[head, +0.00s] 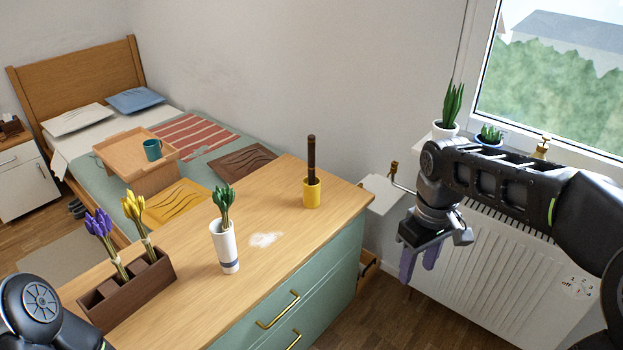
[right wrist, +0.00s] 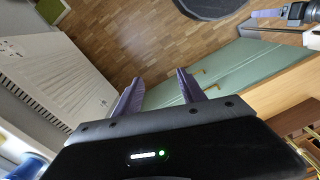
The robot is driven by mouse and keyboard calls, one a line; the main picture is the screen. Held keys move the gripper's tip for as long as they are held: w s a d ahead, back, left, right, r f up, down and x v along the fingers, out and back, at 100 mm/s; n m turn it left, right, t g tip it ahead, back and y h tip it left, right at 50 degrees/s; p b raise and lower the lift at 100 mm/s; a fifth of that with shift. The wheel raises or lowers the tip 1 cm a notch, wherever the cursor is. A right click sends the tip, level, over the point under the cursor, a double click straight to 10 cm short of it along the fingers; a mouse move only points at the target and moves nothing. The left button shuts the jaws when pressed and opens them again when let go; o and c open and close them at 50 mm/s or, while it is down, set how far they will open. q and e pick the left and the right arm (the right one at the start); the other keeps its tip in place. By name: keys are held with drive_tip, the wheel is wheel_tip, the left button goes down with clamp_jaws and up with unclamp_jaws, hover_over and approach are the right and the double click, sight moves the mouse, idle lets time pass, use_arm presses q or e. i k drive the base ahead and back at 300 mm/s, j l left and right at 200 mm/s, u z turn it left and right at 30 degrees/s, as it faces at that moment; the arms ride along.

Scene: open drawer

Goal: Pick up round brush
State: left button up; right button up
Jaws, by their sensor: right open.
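A dark brown upright stick, which looks like the handle of the round brush (head: 311,154), stands in a yellow cup (head: 312,194) at the right end of the wooden dresser top. The cup hides its lower end. My right gripper (head: 417,266) is open and empty, fingers pointing down, right of the dresser and in front of the radiator. It is well apart from the brush. The right wrist view shows its two purple fingers (right wrist: 159,82) spread over the floor. A purple finger of what appears to be my left gripper (right wrist: 267,14) shows at the top right there.
A white vase with a green plant (head: 228,247) and a brown planter with flowers (head: 127,290) stand on the dresser (head: 190,300). A pale patch (head: 265,239) lies between vase and cup. The radiator (head: 480,275) and windowsill pots are at right. A bed is behind.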

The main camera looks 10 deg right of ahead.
sight(312, 139)
drive_tip(key=i+l+u, duration=0.1)
drive_tip(key=l+u, duration=0.3)
drive_tip(key=l, duration=0.2)
drive_tip(key=l+u, duration=0.35)
drive_tip(key=l, duration=0.25)
drive_tip(key=i+l+u, duration=0.2)
drive_tip(key=l+u, duration=0.2)
drive_tip(key=l, duration=0.25)
drive_tip(key=i+l+u, duration=0.1)
drive_tip(key=l+u, duration=0.35)
drive_tip(key=l, duration=0.2)
drive_tip(key=l+u, duration=0.4)
drive_tip(key=l, duration=0.3)
drive_tip(key=k+l+u, duration=0.15)
drive_tip(key=l+u, duration=0.3)
drive_tip(key=l, duration=0.25)
